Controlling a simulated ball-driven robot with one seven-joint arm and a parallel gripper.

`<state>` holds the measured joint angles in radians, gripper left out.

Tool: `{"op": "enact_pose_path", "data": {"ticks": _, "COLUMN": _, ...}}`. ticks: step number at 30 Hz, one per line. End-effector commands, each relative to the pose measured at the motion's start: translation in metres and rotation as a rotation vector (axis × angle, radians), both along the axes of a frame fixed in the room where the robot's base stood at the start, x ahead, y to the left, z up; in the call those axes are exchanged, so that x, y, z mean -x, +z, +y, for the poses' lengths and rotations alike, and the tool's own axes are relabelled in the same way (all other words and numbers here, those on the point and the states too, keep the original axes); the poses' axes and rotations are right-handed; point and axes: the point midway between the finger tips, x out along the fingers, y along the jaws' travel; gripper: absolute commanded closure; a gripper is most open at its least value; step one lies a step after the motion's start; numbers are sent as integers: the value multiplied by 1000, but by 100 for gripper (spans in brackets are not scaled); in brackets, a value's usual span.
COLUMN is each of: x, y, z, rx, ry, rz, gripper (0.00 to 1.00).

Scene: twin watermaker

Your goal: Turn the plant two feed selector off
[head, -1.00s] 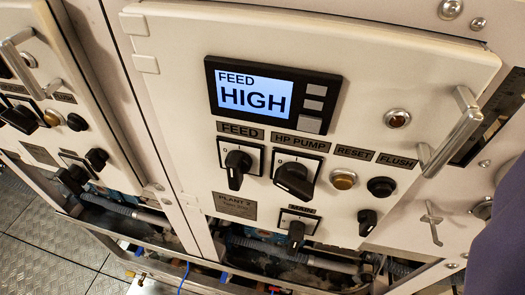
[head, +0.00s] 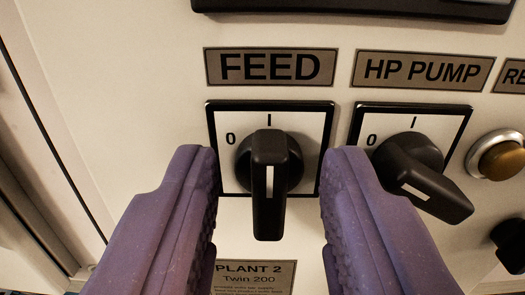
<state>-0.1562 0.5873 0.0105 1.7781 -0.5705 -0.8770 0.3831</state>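The plant two feed selector (head: 268,180) is a black rotary knob on a white square plate marked 0 and I, under a FEED label (head: 269,67). Its handle hangs straight down, and its white line is vertical, in line with the I mark above. A plate reading PLANT 2 (head: 254,270) is partly visible below it. My gripper (head: 270,165) is open, with one purple finger on each side of the feed knob. Gaps show between both fingers and the knob, so they appear not to touch it. The right finger lies between the feed knob and the HP pump knob.
The HP PUMP selector (head: 420,175), its handle tilted down to the right, is close to my right finger. A yellow-brown button (head: 499,157) and a black knob (head: 510,246) sit farther right. The dark display edge (head: 370,8) is above. Bare panel lies to the left.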

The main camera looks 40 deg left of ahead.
Motion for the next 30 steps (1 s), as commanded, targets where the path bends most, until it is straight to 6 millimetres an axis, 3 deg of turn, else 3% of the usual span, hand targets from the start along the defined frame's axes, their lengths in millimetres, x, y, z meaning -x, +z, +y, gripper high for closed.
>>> {"op": "enact_pose_path", "data": {"ticks": 6, "x": -1, "y": 0, "z": 1, "rx": 0, "ry": 0, "rz": 0, "gripper": 62}}
{"op": "enact_pose_path", "data": {"ticks": 12, "x": -1, "y": 1, "z": 0, "rx": 0, "ry": -1, "rz": 0, "gripper": 100}}
{"op": "enact_pose_path", "data": {"ticks": 23, "x": -1, "y": 0, "z": 0, "rx": 29, "ry": -1, "rz": -22, "gripper": 100}}
{"op": "enact_pose_path", "data": {"ticks": 30, "x": 0, "y": -3, "z": 1, "rx": 138, "ry": -1, "rz": -98, "gripper": 100}}
